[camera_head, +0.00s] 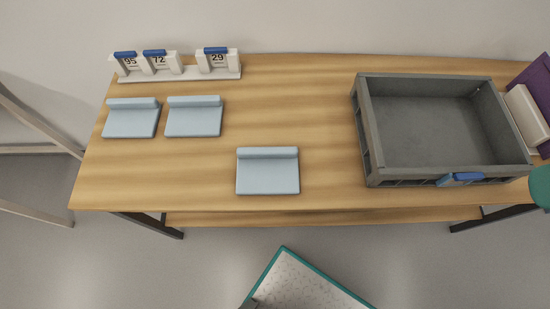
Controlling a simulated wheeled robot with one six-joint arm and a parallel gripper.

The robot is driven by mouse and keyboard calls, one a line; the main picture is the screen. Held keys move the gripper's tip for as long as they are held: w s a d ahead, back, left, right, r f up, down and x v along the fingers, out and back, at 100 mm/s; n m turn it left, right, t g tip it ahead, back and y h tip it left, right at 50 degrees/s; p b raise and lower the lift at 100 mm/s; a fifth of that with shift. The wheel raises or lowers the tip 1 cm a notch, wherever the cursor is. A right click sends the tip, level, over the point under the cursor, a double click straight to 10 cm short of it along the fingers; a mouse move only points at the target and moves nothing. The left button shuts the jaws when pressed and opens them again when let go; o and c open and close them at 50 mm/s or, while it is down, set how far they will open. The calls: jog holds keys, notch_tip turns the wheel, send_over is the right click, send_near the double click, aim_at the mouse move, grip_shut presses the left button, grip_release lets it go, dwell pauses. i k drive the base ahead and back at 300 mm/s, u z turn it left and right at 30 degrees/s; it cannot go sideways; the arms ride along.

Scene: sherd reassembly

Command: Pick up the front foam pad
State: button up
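Three light blue foam pads lie on the wooden table (200,190), each with a raised roll along its back edge. The front foam pad (267,178) lies alone near the table's front edge, left of the grey crate. The other two, a left pad (130,122) and a right pad (193,122), lie side by side at the back left. Nothing rests on any of the pads. My gripper is not in view.
A grey crate (362,135) stands empty at the right, with a blue clip (460,180) on its front. A white rack (180,76) with numbered blocks stands at the back left. A purple object (538,85) is at the far right. Bare wood surrounds the front pad.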

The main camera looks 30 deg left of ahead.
aim_at(266, 171)
jog(key=z, duration=1.05)
jog(key=k, duration=1.1)
jog(key=u, duration=1.6)
jog(key=i, duration=0.5)
